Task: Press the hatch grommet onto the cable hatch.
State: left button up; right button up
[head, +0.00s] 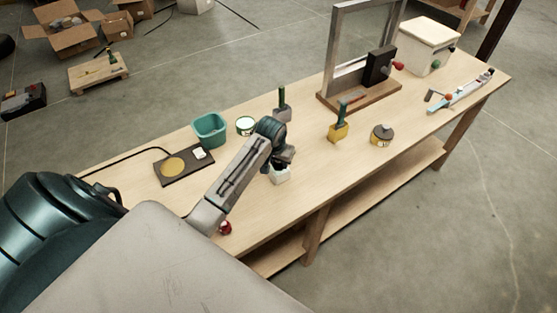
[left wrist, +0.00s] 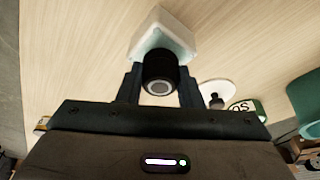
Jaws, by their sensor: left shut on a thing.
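My left gripper (head: 281,163) is shut on the black round stem (left wrist: 159,84) of a small piece, which I take to be the hatch grommet. In the left wrist view the stem sits between the two dark fingers, its grey ring-shaped end facing the camera. A white block (left wrist: 172,34) is at its far end and also shows below the gripper in the head view (head: 279,176). I cannot tell whether the block touches the table. A white disc with a black stub (left wrist: 213,93) lies beside the gripper; I cannot tell whether it is the cable hatch. My right gripper is out of view.
Near the gripper on the wooden table (head: 245,207) stand a teal tub (head: 209,131), a tin (head: 245,126) and a dark plate (head: 182,170). A yellow block with a green handle (head: 339,130), a round tin (head: 381,136) and a framed pane (head: 363,45) stand right. A red item (head: 225,228) is at the front edge.

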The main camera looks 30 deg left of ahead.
pick_arm(q)
jog(key=shift+f, duration=0.2)
jog(key=o, duration=1)
jog(key=b+v, duration=0.3)
jog(key=v, duration=0.8)
jog(key=shift+w, duration=0.1)
jog(key=shift+f, duration=0.1)
